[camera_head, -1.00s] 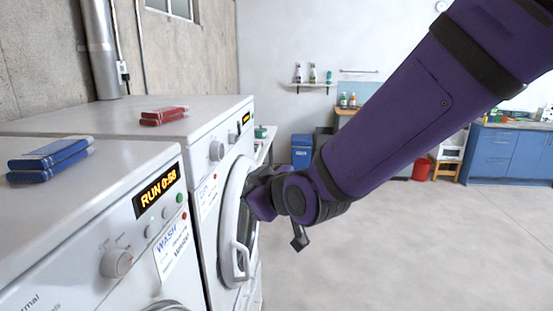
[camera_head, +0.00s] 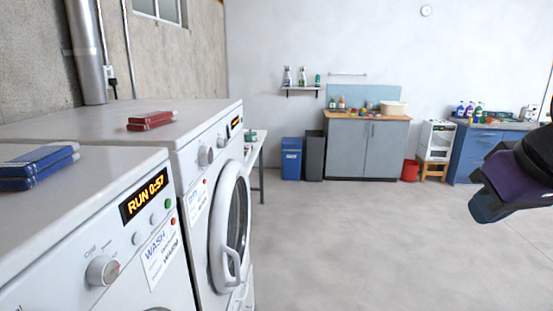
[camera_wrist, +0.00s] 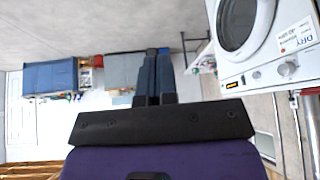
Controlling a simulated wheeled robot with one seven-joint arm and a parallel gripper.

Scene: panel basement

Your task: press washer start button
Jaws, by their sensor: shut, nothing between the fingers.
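The washer (camera_head: 60,270) is the near white machine at lower left in the head view, with a "WASH WARM" label. Its display (camera_head: 144,196) reads RUN 0:57 in amber. A green button (camera_head: 168,204) sits beside the display, with a red one (camera_head: 173,222) below it and pale round buttons nearby. Which is the start button is not marked legibly. My gripper (camera_wrist: 156,52) is shut and empty in the wrist view, well away from the washer.
The dryer (camera_head: 205,160) stands just beyond the washer; its round door is shut. Blue boxes (camera_head: 38,165) and red boxes (camera_head: 151,121) lie on the machine tops. Bins and cabinets line the far wall. The floor (camera_head: 380,255) right of the machines is clear.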

